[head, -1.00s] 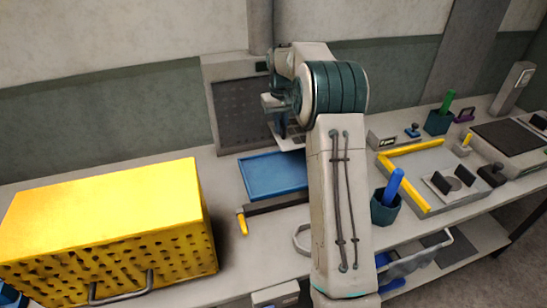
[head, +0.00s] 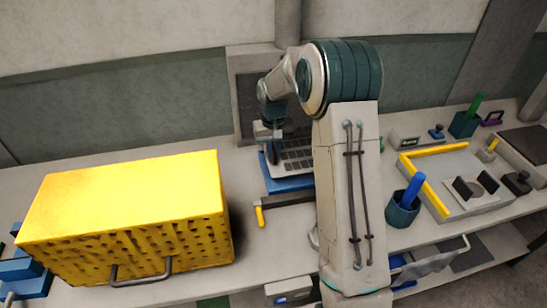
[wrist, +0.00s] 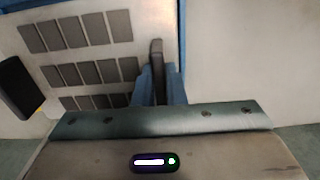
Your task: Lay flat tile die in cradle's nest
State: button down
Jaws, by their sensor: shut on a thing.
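The pale plate with rows of dark rectangular tiles, which I take for the tile die (head: 294,158), lies over the blue tray in the head view. It fills the upper left of the wrist view (wrist: 128,60). My gripper (wrist: 159,82), with blue fingers, is shut on a dark upright tab at the plate's edge; it shows left of my arm in the head view (head: 272,145). The blue tray (head: 290,186) shows below the plate and at its edges. I cannot tell whether the plate touches it, nor which thing is the cradle.
A large yellow crate (head: 125,210) stands left. A dark bar with a yellow handle (head: 260,216) lies before the tray. Right are a cup with a blue rod (head: 403,208) and a grey plate with a yellow fence (head: 424,182), carrying black blocks. My arm hides the bench middle.

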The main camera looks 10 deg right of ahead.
jog(key=shift+f+p, duration=0.5)
jog(key=shift+f, duration=1.4)
jog(key=shift+f, duration=0.1)
jog(key=c, duration=1.9)
grip_release()
jog(key=shift+f, duration=0.15)
jog(key=o, duration=0.4)
